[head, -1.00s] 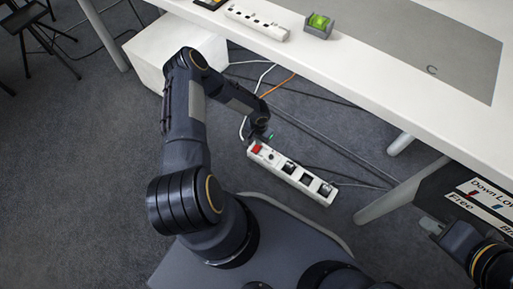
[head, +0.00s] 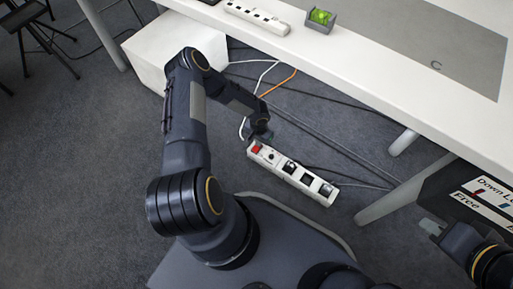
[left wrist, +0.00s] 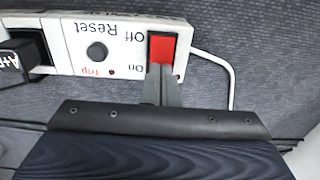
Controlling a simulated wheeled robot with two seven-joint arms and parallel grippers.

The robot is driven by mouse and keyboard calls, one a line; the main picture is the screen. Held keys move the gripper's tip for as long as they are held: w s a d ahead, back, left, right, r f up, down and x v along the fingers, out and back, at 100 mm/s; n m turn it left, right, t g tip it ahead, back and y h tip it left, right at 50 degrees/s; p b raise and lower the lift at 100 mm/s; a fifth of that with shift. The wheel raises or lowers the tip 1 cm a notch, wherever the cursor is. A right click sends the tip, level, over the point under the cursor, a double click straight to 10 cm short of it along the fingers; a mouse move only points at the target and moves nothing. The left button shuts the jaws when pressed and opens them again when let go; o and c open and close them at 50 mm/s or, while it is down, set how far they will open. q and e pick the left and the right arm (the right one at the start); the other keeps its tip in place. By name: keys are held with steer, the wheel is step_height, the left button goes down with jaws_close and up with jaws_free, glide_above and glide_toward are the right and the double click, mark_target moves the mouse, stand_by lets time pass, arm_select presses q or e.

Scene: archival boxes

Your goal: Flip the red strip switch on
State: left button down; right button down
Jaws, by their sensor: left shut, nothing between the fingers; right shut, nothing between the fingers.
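The white power strip (head: 274,160) lies on the carpet below the desk. Its red switch (head: 256,147) is at the far-left end in the head view. In the left wrist view the red switch (left wrist: 162,47) sits in the strip (left wrist: 120,48), with upside-down "Off" by its upper part and "On" by its lower end. My left gripper (head: 262,136) is shut and empty at that end. Its fingertips (left wrist: 161,70) overlap the switch's lower, "On" end; contact is unclear. The fingers hide that edge. My right gripper (head: 430,227) is shut and empty at the right, far from the strip.
A black reset button (left wrist: 97,52) and a black plug (left wrist: 14,60) are beside the switch. Loose cables (head: 290,78) run behind the strip. The desk (head: 370,90) carries another strip (head: 256,17) and a green-topped grey block (head: 320,20). A white box (head: 150,50) stands behind my arm.

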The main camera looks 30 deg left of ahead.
arm_select(q)
steer(key=shift+f, duration=0.2)
steer(key=shift+r+p, duration=2.05)
steer(key=shift+r, duration=1.5)
steer(key=shift+s, duration=0.1)
